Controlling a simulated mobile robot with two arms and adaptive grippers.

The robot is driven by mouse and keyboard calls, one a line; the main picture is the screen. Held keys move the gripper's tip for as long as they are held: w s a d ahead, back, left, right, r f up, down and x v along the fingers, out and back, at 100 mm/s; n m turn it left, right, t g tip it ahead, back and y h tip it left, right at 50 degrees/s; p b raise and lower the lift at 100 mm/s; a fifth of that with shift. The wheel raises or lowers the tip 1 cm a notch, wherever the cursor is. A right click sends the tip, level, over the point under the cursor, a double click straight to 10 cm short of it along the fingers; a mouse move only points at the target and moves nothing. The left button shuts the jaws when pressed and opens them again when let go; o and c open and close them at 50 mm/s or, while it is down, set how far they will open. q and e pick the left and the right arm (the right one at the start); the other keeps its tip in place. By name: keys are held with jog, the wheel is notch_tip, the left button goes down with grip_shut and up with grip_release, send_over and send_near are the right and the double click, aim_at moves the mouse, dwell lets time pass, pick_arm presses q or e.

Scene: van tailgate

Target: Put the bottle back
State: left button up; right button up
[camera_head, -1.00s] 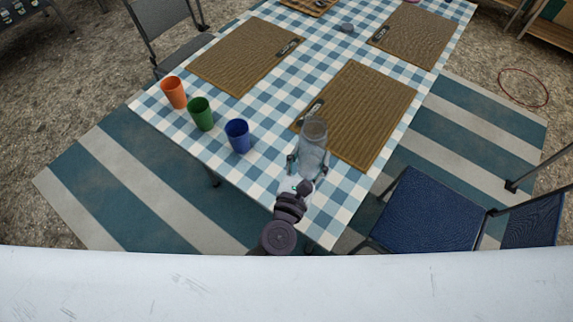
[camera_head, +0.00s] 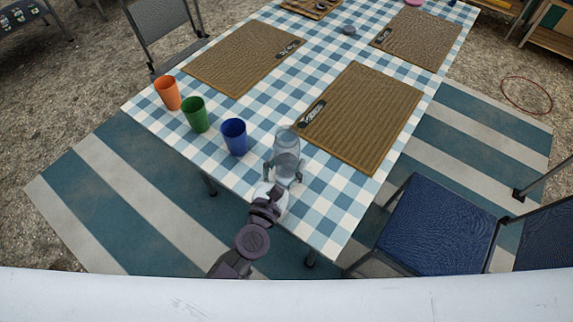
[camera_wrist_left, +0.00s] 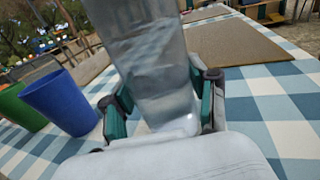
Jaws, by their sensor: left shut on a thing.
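A clear, see-through bottle (camera_head: 286,150) is upright in the head view at the near edge of the checked table, to the right of the blue cup. My left gripper (camera_head: 283,175) is shut on its lower part. In the left wrist view the bottle (camera_wrist_left: 158,70) stands between the two green-padded fingers of the gripper (camera_wrist_left: 163,110), tilted in the picture. I cannot tell whether its base touches the tablecloth. My right gripper is not in view.
A blue cup (camera_head: 234,137), a green cup (camera_head: 195,115) and an orange cup (camera_head: 167,93) stand left of the bottle. A woven placemat (camera_head: 362,115) lies to its right. A blue chair (camera_head: 437,222) stands at the right side of the table (camera_head: 322,215).

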pick_arm(q)
jog(key=shift+f, duration=0.1)
jog(key=o, duration=1.5)
jog(key=shift+c, duration=0.2)
jog(key=shift+r, duration=0.25)
jog(key=b+v, duration=0.2)
jog(key=v, duration=1)
